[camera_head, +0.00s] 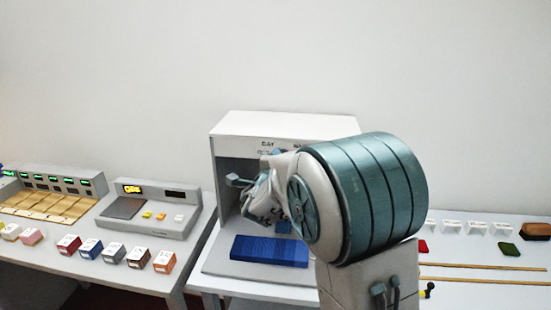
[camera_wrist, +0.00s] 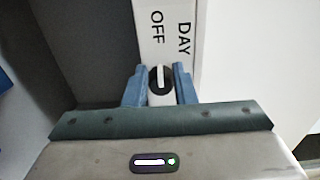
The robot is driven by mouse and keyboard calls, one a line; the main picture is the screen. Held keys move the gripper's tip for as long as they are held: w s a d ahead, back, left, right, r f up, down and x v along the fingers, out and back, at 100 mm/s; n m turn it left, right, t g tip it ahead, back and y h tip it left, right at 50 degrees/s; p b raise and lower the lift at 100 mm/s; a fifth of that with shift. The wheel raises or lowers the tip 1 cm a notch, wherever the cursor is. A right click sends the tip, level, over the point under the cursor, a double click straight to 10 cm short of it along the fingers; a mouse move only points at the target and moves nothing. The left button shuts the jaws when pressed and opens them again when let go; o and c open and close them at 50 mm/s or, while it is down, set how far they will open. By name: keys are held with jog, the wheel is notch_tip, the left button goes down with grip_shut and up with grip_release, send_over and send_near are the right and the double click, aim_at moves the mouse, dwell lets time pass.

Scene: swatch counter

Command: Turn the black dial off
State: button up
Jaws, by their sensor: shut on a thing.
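The black dial (camera_wrist: 153,82) shows in the wrist view as a round black knob with a white bar across it. The bar runs nearly up and down in the picture, its upper end toward the word OFF on the white panel (camera_wrist: 166,20); DAY is printed to the right. My gripper (camera_wrist: 160,72) has a blue finger on each side of the dial and is shut on it. In the head view my arm hides the dial, in front of the white booth (camera_head: 240,125) with lettering along its top edge.
A blue folded cloth (camera_head: 268,249) lies on the booth floor. At left stand a grey device (camera_head: 160,190) with a lit display and several coloured blocks (camera_head: 115,252). Wooden rods (camera_head: 480,265) and small pads lie on the right counter.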

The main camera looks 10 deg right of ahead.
jog(key=shift+d+f, duration=0.1)
jog(key=shift+f, duration=0.05)
jog(key=o, duration=1)
jog(key=shift+c, duration=0.2)
jog(key=shift+s, duration=0.1)
jog(key=b+v, duration=0.1)
jog(key=v, duration=1.2)
jog(key=shift+s+b, duration=0.3)
jog(key=shift+b, duration=0.1)
